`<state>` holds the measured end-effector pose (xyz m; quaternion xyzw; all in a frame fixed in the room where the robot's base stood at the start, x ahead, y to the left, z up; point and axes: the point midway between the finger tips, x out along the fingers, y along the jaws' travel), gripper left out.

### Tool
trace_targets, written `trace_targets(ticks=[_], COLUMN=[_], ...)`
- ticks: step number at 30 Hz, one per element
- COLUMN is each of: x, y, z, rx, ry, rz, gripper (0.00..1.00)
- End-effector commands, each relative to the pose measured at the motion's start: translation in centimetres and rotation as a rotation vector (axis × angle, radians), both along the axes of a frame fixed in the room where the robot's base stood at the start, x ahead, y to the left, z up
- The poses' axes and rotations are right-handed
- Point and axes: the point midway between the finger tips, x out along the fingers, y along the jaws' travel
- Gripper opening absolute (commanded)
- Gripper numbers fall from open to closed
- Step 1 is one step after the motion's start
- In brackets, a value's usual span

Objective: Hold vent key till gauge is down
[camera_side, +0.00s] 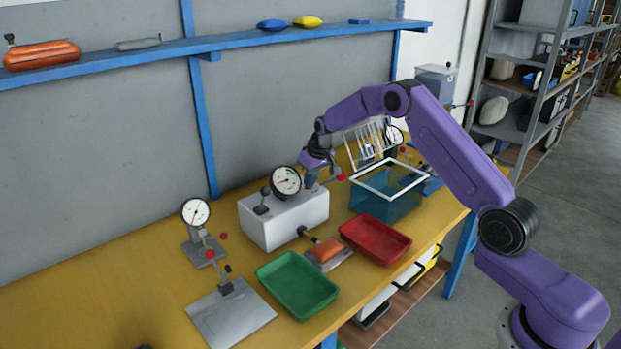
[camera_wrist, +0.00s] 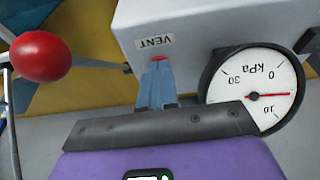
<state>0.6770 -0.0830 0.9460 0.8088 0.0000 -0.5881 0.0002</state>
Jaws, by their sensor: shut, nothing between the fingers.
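The grey-white box (camera_side: 285,218) stands on the bench with a round kPa gauge (camera_side: 286,181) on top. In the wrist view the gauge (camera_wrist: 253,90) appears upside down, its red needle between 0 and 10. A VENT label (camera_wrist: 154,41) is on the box. The red vent key (camera_wrist: 162,58) shows only as a small edge just beyond my fingertips, which cover the rest. My gripper (camera_wrist: 158,66) is shut and empty, its tips at the key. I cannot tell whether they press it down. In the side view my gripper (camera_side: 310,182) is at the box's top right.
A red lever knob (camera_wrist: 40,56) is close to my gripper. A blue open bin (camera_side: 385,200) stands right of the box. Red (camera_side: 375,239) and green (camera_side: 297,285) trays lie in front. Another gauge stand (camera_side: 196,213) is at left.

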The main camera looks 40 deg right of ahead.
Motion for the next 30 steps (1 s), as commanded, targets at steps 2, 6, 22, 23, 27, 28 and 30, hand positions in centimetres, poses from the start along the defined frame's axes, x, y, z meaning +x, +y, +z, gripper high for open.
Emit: trace_targets(ticks=[2, 6, 22, 23, 27, 28, 30], x=[-0.5, -0.6, -0.6, -0.6, -0.6, -0.6, -0.6], y=[0.1, 0.2, 0.2, 0.2, 0.2, 0.2, 0.2], z=[-1.0, -1.0, -1.1, -1.1, -0.8, -0.6, 0.0], rx=[0.003, 0.003, 0.003, 0.003, 0.003, 0.003, 0.003], ry=[0.023, 0.024, 0.027, 0.027, 0.026, 0.026, 0.024], rz=[0.001, 0.001, 0.002, 0.002, 0.002, 0.002, 0.002], gripper=[0.0, 0.0, 0.0, 0.0, 0.0, 0.0, 0.0])
